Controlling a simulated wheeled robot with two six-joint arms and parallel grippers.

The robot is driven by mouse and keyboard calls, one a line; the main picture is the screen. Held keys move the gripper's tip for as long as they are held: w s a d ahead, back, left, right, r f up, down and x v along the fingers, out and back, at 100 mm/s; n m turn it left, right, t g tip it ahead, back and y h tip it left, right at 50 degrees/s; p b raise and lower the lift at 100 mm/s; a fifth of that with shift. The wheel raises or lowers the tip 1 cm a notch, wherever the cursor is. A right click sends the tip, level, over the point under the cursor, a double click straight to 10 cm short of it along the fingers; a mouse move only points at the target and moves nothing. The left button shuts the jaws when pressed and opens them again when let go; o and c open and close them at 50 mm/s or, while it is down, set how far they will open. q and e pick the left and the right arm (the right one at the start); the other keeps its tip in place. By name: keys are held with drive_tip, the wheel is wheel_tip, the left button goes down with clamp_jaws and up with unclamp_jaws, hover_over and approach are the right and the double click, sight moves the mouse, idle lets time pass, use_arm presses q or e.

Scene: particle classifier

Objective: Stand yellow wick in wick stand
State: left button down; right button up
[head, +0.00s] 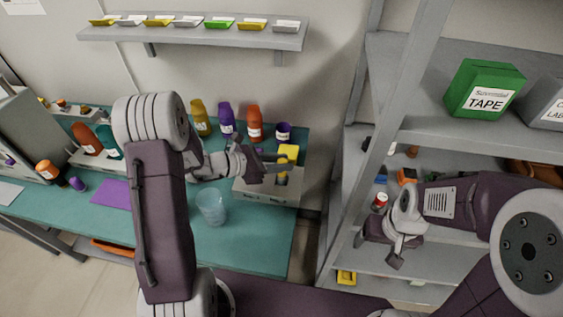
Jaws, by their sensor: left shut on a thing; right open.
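The yellow wick (289,150) is upright at the right end of the bench, above a pale grey box-like stand (270,197) that looks like the wick stand. My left gripper (284,164) is shut on the yellow wick. Its fingers cross in front of the wick's middle. The wick's lower end is small and partly hidden, so I cannot tell whether it is inside the stand or just above it. My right gripper (388,250) is open and empty, in front of the shelving rack at the right.
A clear cup (211,207) stands on the teal bench (245,240) just left of the stand. Several coloured bottles, including a purple one (227,117) and an orange one (254,122), line the back. A wall shelf (190,36) hangs above. The bench front is clear.

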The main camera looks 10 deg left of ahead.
use_arm(q)
drive_tip(key=shift+f, duration=0.2)
drive_tip(key=c, duration=1.1)
unclamp_jaws()
